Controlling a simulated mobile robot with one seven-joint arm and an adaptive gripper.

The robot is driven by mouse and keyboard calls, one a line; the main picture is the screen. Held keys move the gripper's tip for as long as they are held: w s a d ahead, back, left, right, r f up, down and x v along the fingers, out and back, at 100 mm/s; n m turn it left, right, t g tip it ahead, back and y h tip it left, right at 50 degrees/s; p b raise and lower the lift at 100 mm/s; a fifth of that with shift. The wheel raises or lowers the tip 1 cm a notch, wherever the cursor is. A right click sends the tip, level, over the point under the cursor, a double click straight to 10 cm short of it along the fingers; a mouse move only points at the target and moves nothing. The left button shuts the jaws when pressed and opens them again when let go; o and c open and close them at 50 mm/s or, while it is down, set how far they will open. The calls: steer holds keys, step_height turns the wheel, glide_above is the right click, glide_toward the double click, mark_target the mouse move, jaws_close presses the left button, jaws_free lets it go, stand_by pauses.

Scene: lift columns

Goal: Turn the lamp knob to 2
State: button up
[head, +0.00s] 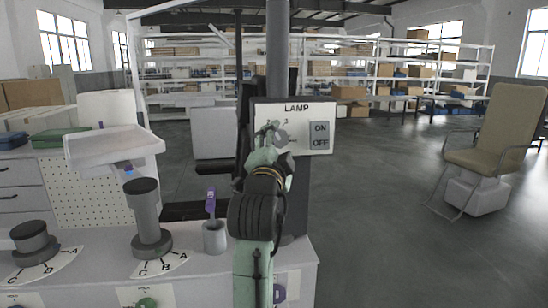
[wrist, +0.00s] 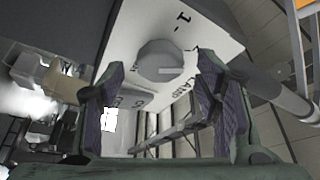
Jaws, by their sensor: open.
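The lamp panel (head: 322,112) is a white board marked LAMP, mounted on a dark post. Its knob (head: 281,136) shows at the panel's left, partly hidden by my gripper, with the marks 2 and 3 near it. In the wrist view the round grey knob (wrist: 160,62) has a light pointer line and lies ahead, beyond and between my fingertips. My gripper (head: 268,135) is open in front of the knob; in the wrist view its two padded fingers (wrist: 162,95) stand apart with nothing between them. Which mark the pointer faces is hard to tell.
An ON/OFF switch (head: 320,135) sits right of the knob on the same panel. On the bench below are two dark selector knobs (head: 148,215) with A, B, C plates and a grey cup (head: 214,237) holding a purple-handled item. A tan chair (head: 497,140) stands right, with open floor between.

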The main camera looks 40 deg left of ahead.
steer(key=v, duration=1)
steer(key=shift+s, duration=0.2)
steer(key=shift+d+f, duration=0.1)
